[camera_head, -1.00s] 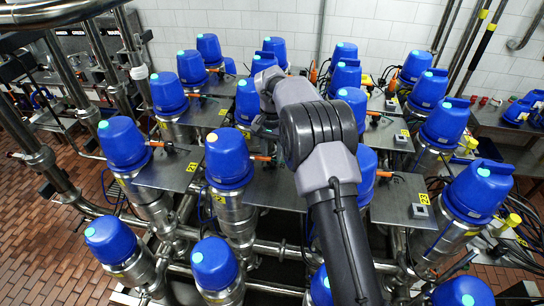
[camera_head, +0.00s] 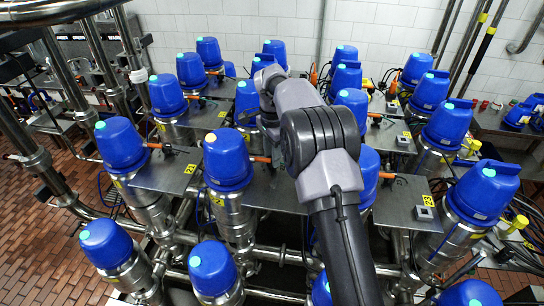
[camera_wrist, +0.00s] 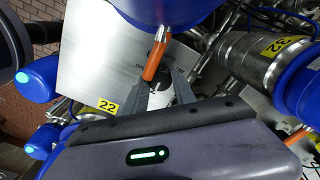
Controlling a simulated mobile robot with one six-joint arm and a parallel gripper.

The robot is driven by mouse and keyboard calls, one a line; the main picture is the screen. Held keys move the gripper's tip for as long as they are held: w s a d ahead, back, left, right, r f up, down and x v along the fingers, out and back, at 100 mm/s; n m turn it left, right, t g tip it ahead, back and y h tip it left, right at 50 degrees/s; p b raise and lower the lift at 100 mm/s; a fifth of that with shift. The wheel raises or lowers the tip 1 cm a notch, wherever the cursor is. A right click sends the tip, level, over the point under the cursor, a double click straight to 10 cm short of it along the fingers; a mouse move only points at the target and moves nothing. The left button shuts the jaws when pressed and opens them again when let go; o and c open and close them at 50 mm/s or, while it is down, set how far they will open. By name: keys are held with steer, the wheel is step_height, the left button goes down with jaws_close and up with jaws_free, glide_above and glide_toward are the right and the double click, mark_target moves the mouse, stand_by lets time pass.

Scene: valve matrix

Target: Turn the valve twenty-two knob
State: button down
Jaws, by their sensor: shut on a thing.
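In the wrist view, a grey metal plate (camera_wrist: 92,62) carries a yellow label "22" (camera_wrist: 107,106). A dark round knob (camera_wrist: 164,72) sits on this plate, with small lettering beside it. My gripper (camera_wrist: 165,86) reaches over the plate with one finger on each side of the knob and is shut on it. In the head view, my arm hides the knob and most of my gripper.
Blue-capped valves (camera_head: 228,158) stand in rows on steel pipes around my arm. In the wrist view, a blue cap (camera_wrist: 187,12) is close above the fingers, and a steel valve body labelled "32" (camera_wrist: 252,68) is at right. Cables hang behind it.

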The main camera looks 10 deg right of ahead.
steer(key=shift+m, duration=0.3)
steer(key=c, duration=1)
jaws_free()
step_height(320, 180, up, 18)
steer(key=p, duration=0.5)
steer(key=shift+f, duration=0.25)
